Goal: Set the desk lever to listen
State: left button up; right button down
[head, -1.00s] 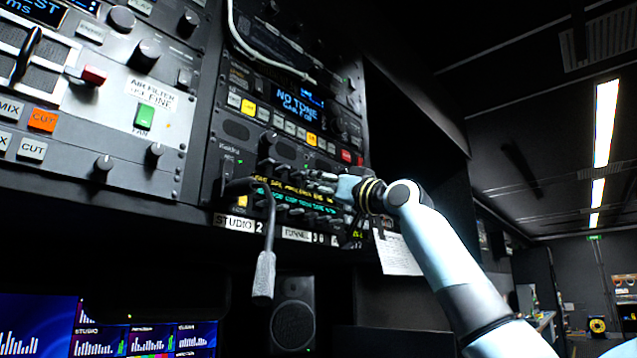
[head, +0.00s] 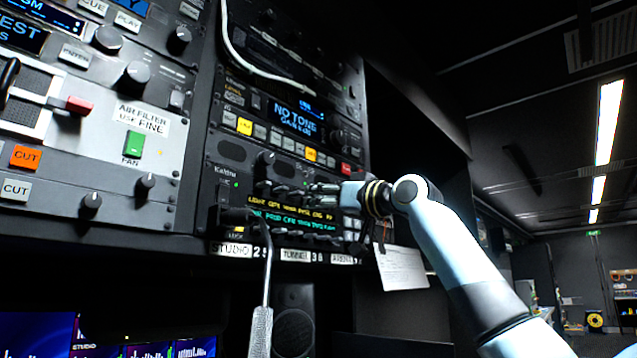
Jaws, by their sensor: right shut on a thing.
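The intercom panel (head: 228,172) in the rack has rows of small dark levers above and below a display with yellow and cyan text. My right gripper (head: 314,188) reaches in from the right, level with the upper row. It is shut on a small lever there. The fingers hide most of this lever, so I cannot tell its position. The label text is too small to read surely as desk. My left gripper is not in view.
A gooseneck microphone (head: 262,328) hangs in front of the panel's left side. A paper sheet (head: 401,267) hangs below my right wrist. Knobs and buttons crowd the panel at left (head: 60,165). A speaker (head: 293,330) stands below. Open room lies to the right.

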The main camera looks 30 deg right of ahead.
jog(key=shift+w+a+r+g+h+p, duration=0.1)
jog(key=shift+r+g+h+p, duration=0.35)
jog(key=shift+g+p, duration=1.1)
jog(key=shift+w+d+r+g+h+p, duration=0.1)
jog(key=shift+r+g+h+p, duration=0.45)
jog(key=shift+p, duration=1.65)
jog(key=shift+w+a+r+g+h+p, duration=0.1)
jog(key=shift+r+g+h+p, duration=0.2)
jog(key=shift+g+p, duration=1.3)
jog(key=shift+t+p, duration=0.3)
jog(key=shift+p, duration=0.05)
jog(key=c, duration=1.6)
grip_release()
jog(key=shift+r, duration=0.1)
jog(key=v, duration=1.2)
jog(key=shift+w, duration=0.1)
